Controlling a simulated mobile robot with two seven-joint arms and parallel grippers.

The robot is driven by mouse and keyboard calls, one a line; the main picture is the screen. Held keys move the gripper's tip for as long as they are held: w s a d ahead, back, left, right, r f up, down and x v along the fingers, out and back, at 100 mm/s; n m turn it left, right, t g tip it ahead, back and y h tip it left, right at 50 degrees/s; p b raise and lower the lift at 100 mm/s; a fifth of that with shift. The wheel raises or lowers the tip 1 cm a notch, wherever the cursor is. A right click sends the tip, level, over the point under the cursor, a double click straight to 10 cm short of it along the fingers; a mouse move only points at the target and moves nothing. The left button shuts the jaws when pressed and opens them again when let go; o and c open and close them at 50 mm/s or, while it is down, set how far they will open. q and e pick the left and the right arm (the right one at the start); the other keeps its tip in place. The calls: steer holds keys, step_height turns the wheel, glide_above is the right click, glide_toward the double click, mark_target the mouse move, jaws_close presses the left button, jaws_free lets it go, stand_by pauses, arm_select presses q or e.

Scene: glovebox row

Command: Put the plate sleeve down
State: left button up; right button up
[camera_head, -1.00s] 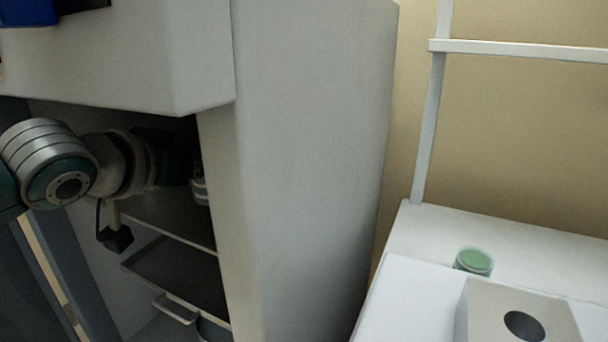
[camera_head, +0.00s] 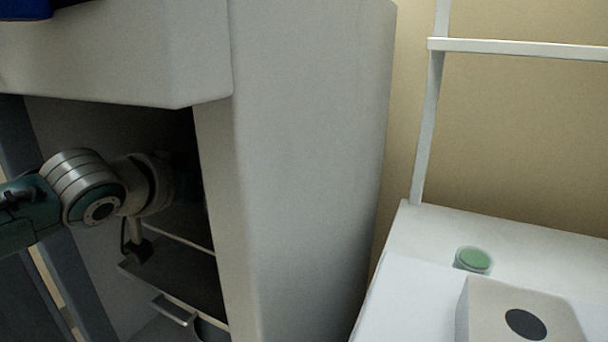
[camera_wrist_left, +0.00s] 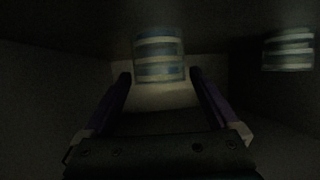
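A banded blue-and-white plate sleeve (camera_wrist_left: 160,55) stands upright at the fingertips of my left gripper (camera_wrist_left: 160,77) in the left wrist view. The fingers are spread to either side of it. The picture is too dark to tell whether they press on it or stand just clear. A pale surface lies between the fingers below the sleeve. In the head view my left arm (camera_head: 92,190) reaches into the dark cabinet opening, and its gripper and the sleeve are hidden in shadow and behind the cabinet's edge. My right gripper is not in view.
A second banded stack (camera_wrist_left: 288,50) stands to the right in the left wrist view. The grey cabinet wall (camera_head: 300,170) closes off the opening's right side. A dark shelf (camera_head: 180,270) lies below my arm. Outside, a white bench (camera_head: 420,240) holds a green-topped jar (camera_head: 473,260) and a grey block (camera_head: 520,315).

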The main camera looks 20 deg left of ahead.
arm_select(q)
steer(key=shift+o, duration=0.2)
steer(key=shift+s+r, duration=0.1)
steer(key=shift+s+r, duration=0.15)
steer(key=shift+s, duration=0.1)
steer(key=a+p+v, duration=0.1)
steer(key=p+v, duration=0.1)
steer(key=v, duration=0.9)
steer(key=s+d+f+m+g, duration=0.1)
steer(key=s+d+f+g, duration=0.2)
steer(key=s, duration=0.4)
steer(key=s+d+f+m+g, duration=0.1)
steer(key=s+d+f+g, duration=0.2)
steer(key=s+d, duration=0.3)
steer(key=s+d+f+g+h, duration=0.1)
steer(key=s+d+f+g, duration=0.2)
steer(key=s, duration=0.5)
steer(key=shift+d+f+m+g, duration=0.4)
steer(key=shift+d+f, duration=0.2)
steer(key=shift+d, duration=0.05)
steer(key=shift+s, duration=0.1)
